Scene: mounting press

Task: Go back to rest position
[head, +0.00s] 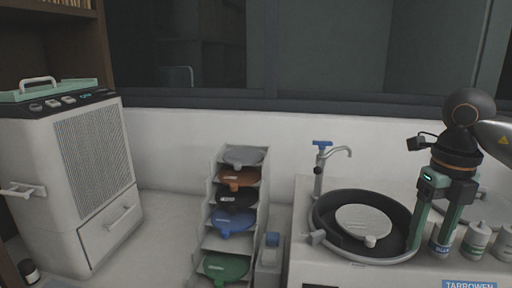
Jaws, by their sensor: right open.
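My right gripper (429,240) comes in from the right on its arm and points down, with its two green fingers apart and empty. It is at the right rim of a black round basin (325,228) on the white press unit. Whether the fingers touch the rim cannot be told. A pale grey round disc with a small knob (363,225) lies in the basin. My left gripper is not in view.
White bottles (476,241) stand just right of the gripper. A tap with a blue handle (321,145) rises behind the basin. A white cabinet (95,150) is at far left.

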